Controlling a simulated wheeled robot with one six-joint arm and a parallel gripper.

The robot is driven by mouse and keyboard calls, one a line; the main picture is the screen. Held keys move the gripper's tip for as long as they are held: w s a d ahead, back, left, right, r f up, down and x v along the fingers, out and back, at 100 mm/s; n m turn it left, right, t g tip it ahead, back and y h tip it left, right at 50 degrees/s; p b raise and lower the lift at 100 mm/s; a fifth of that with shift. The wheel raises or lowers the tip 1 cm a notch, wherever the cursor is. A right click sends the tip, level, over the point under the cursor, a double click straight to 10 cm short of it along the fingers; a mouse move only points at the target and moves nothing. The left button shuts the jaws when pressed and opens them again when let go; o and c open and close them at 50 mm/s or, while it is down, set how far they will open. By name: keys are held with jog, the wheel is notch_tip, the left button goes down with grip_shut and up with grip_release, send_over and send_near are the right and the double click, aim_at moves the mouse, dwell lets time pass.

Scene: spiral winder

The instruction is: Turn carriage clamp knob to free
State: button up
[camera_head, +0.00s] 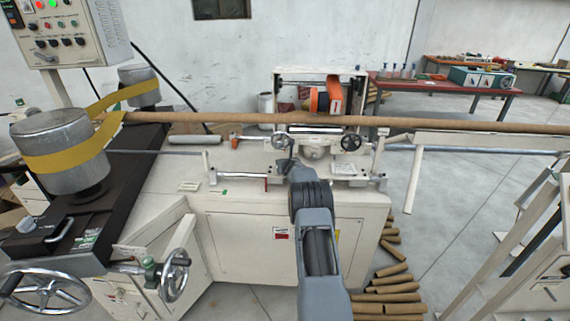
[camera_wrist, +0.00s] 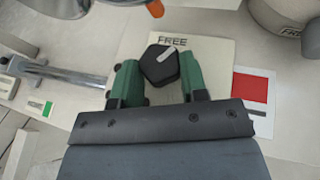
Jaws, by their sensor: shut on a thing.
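The clamp knob (camera_wrist: 160,66) is black and many-sided, with a white pointer line on its top. It sits on a pale plate (camera_wrist: 215,60) below the printed word FREE. The pointer slants up and to the right, toward that word. My gripper (camera_wrist: 159,78) has its green fingers on the left and right of the knob and is shut on it. In the head view my gripper (camera_head: 289,165) reaches the front of the carriage, below the long brown tube (camera_head: 230,119). The knob cannot be made out there.
A red and white label (camera_wrist: 250,88) lies right of the plate, and a metal bar (camera_wrist: 60,73) lies left. In the head view, handwheels (camera_head: 174,275) stand at the lower left. Brown tubes (camera_head: 390,290) lie on the floor.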

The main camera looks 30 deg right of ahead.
jog(key=shift+r+p, duration=0.2)
jog(key=shift+p, duration=0.3)
jog(key=n+y+p, duration=0.1)
jog(key=p, duration=0.2)
jog(key=shift+s+d+r, duration=0.1)
jog(key=shift+d+r, duration=0.05)
jog(key=shift+d, duration=0.05)
jog(key=shift+n+y+p, duration=0.4)
jog(key=shift+y+p, duration=0.1)
jog(key=shift+p, duration=0.25)
jog(key=shift+d+f+n+t+y, duration=0.1)
jog(key=shift+f+n+t+y, duration=0.2)
jog(key=shift+n+y, duration=0.15)
jog(key=shift+d+f+n+y, duration=0.1)
jog(key=shift+f+n+y, duration=0.15)
jog(key=shift+y, duration=0.1)
jog(key=shift+f+n+y+b, duration=0.1)
jog(key=shift+n+y+b, duration=0.45)
jog(key=shift+b, duration=0.65)
jog(key=shift+n+y+b, duration=0.25)
jog(key=shift+y+b, duration=0.2)
jog(key=shift+b, duration=0.45)
jog(key=shift+d+n+y+b, duration=0.1)
jog(key=shift+n+y+b, duration=0.2)
jog(key=shift+b, duration=0.4)
jog(key=shift+r+n+y+b, duration=0.3)
jog(key=shift+y+b, duration=0.1)
jog(key=shift+b, duration=0.35)
